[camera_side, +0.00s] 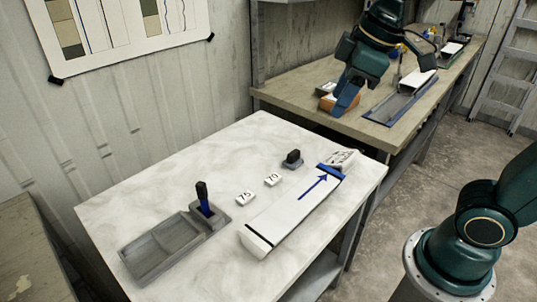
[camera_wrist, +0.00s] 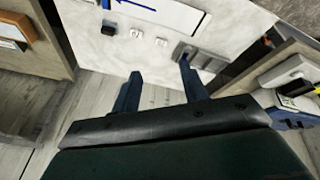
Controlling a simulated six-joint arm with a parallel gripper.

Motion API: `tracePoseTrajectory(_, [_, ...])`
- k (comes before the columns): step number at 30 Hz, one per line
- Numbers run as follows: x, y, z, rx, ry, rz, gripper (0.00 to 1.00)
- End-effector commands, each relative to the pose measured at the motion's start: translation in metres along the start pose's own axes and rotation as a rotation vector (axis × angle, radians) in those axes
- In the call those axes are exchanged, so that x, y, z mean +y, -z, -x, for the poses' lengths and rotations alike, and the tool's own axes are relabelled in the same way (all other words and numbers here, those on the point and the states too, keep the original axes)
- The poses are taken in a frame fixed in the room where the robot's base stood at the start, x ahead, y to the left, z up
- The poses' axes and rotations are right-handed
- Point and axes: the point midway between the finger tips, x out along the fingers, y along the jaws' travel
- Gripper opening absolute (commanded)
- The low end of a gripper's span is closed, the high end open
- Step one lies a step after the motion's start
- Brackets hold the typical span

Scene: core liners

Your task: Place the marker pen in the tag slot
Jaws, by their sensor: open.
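The marker pen (camera_side: 203,200), blue with a black upper end, stands upright in a small grey holder (camera_side: 220,217) at the corner of a grey tray (camera_side: 127,250). The tray has shallow compartments; which recess is the tag slot I cannot tell. The tray shows partly in the wrist view (camera_wrist: 185,52), but the pen is not clear there. My gripper (camera_side: 345,108) is in front of the rear bench, away from the pen and beyond the marble table's far edge. In the wrist view its two blue fingers (camera_wrist: 160,84) are apart, with nothing between them.
A white core liner (camera_side: 292,217) with a blue arrow and blue end lies on the marble table (camera_side: 150,185). Tags marked 75 (camera_side: 245,198) and 70 (camera_side: 273,180) lie beside it. A black-topped block (camera_side: 292,158) and white labelled piece (camera_side: 340,158) sit farther back.

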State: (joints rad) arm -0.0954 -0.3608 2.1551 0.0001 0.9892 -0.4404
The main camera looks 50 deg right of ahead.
Motion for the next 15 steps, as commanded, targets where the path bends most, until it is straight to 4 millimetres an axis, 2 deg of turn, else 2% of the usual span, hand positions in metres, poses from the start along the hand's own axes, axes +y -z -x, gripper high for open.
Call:
tracePoseTrajectory(3, [-0.007,-0.03,0.005,0.032,-0.023,-0.134,0.44])
tracePoseTrajectory(9, [-0.02,-0.073,0.005,0.081,-0.052,-0.35,0.44])
tracePoseTrajectory(15, [-0.029,-0.1,0.0,0.115,-0.066,-0.488,0.44])
